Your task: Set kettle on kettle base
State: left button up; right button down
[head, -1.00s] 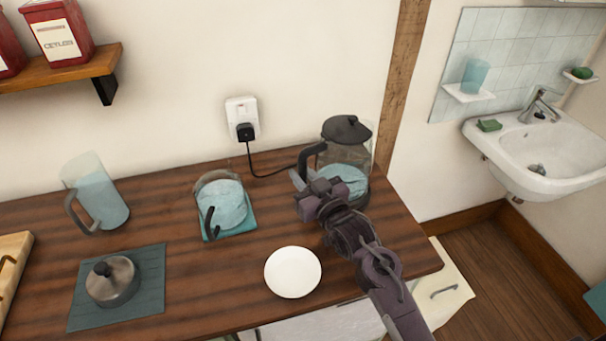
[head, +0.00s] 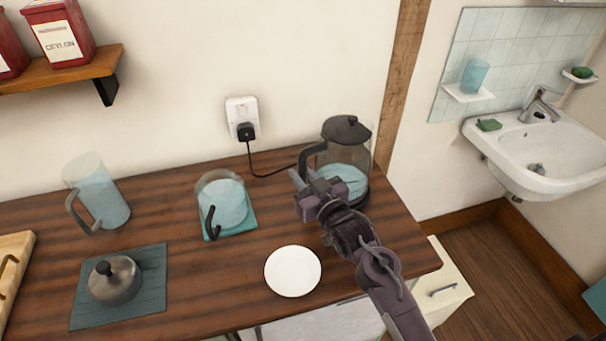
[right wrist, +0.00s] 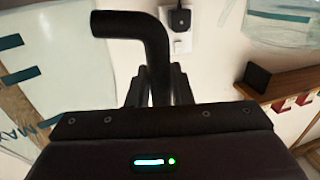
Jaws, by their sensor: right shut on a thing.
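The kettle (head: 358,157) is a clear glass jug with a black lid, a dark handle and pale blue water inside. It stands upright at the back right of the wooden counter. My right gripper (head: 298,180) is at the handle, on the kettle's left side. In the right wrist view the bent black handle (right wrist: 155,45) runs down between the fingers of my right gripper (right wrist: 155,78), which is shut on it. A dark rim shows at the kettle's bottom. I cannot tell the kettle base apart from it, or whether the kettle is seated. My left gripper is out of view.
A black cord (head: 262,172) runs from the wall plug (head: 245,132) towards the kettle. A glass jug (head: 222,200) on a teal mat and a white plate (head: 293,271) stand nearby. Another jug (head: 97,195) and a metal pot (head: 114,280) are at left.

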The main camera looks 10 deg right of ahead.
jog(key=shift+f+b, duration=0.45)
jog(key=shift+f, duration=0.05)
dwell(0.6)
jog(key=c, duration=1.6)
grip_release()
jog(key=shift+o, duration=0.2)
jog(key=shift+f, duration=0.25)
jog(key=p+v, duration=0.5)
jog(key=v, duration=0.6)
jog(key=shift+s+r, duration=0.1)
